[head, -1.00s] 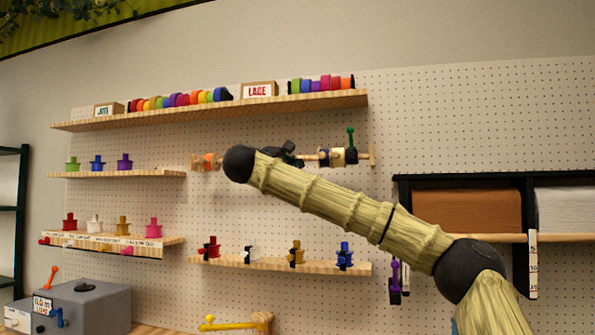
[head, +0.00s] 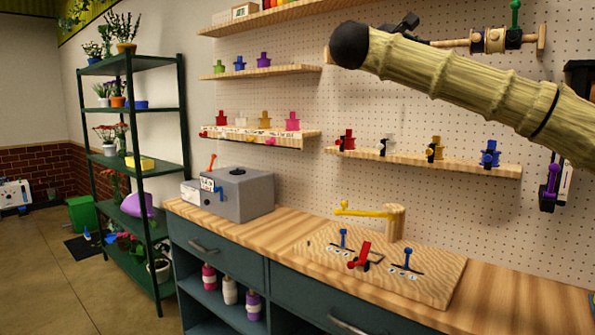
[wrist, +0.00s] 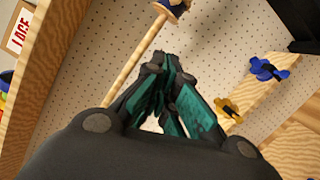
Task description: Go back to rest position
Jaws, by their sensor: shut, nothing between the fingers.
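My arm reaches across the upper right of the head view, in front of the pegboard. My gripper shows in the wrist view (wrist: 170,95), with its dark, teal-padded fingers closed together and nothing held. In the head view my gripper is mostly hidden behind the arm's black rounded end. In the wrist view a wooden rod (wrist: 135,62) passes beyond the fingers, apart from them as far as I can tell. A yellow knob piece (wrist: 228,108) and a blue one (wrist: 267,69) lie to the right of the fingers.
A spool rod (head: 490,41) hangs on the pegboard by my arm. A lower shelf (head: 420,162) holds several coloured pieces. Below are a wooden workbench (head: 520,300), a lever board (head: 430,282) and a grey box (head: 250,195). A green plant rack (head: 150,110) stands left; open floor lies beside it.

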